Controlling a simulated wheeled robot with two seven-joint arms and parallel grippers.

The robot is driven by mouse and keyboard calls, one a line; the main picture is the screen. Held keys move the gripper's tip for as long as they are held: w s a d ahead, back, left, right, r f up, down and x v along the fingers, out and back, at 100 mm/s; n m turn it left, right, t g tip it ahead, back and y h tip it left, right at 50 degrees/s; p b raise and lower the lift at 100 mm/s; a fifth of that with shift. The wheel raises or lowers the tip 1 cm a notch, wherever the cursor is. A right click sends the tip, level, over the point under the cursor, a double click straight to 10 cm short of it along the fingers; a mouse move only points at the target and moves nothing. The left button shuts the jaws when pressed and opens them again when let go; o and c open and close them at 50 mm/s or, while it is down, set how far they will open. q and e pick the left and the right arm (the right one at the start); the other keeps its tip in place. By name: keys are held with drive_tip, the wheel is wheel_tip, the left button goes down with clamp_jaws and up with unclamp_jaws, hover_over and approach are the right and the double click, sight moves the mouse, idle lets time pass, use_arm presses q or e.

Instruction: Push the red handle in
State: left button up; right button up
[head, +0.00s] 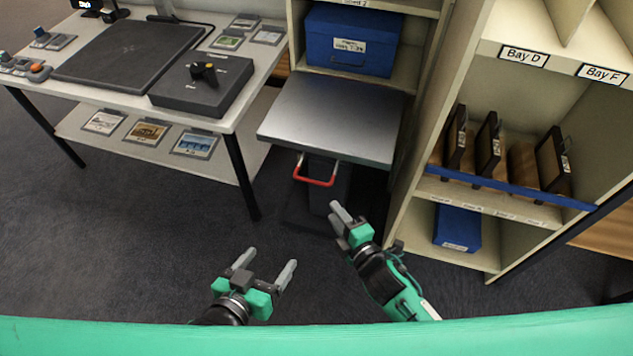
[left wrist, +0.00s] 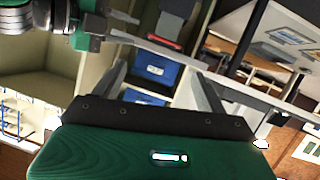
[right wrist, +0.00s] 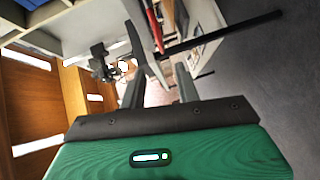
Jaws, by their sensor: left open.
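The red handle (head: 316,182) is a U-shaped bar at the front under the grey metal pull-out shelf (head: 335,118). A red part, likely the handle, shows at the top of the right wrist view (right wrist: 152,22) and of the left wrist view (left wrist: 163,43). My right gripper (head: 337,212) is just below and right of the handle in the head view, apart from it. Its fingers are parted with nothing between them in the right wrist view. My left gripper (head: 271,257) is open and empty, lower left of the handle, over the floor.
A desk (head: 170,105) with a black case (head: 202,82) stands at the left, its leg near the handle. A shelving unit (head: 425,150) with bay labels stands close at the right. A blue box (head: 352,40) sits above the pull-out shelf. Dark floor is free in front.

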approach(312, 181)
drive_tip(key=x, duration=0.4)
drive_tip(key=b+x, duration=0.1)
drive_tip(key=x, duration=0.2)
drive_tip(key=b+x, duration=0.1)
drive_tip(key=x, duration=0.1)
drive_tip(key=shift+w+a+f, duration=0.15)
drive_tip(key=shift+w+f, duration=0.1)
drive_tip(key=shift+f, duration=0.1)
drive_tip(key=shift+w+a, duration=0.2)
drive_tip(key=shift+w, duration=0.1)
use_arm(q)
drive_tip(key=w+r+t+h, duration=0.1)
drive_tip(key=w+r+t, duration=0.2)
drive_tip(key=r+t, duration=0.2)
wheel_tip(312, 181, up, 2)
drive_tip(key=shift+w+a+r+t, duration=0.15)
drive_tip(key=shift+w+a+t, duration=0.15)
drive_tip(key=shift+w, duration=0.05)
use_arm(e)
drive_tip(key=shift+c, duration=0.2)
clamp_jaws()
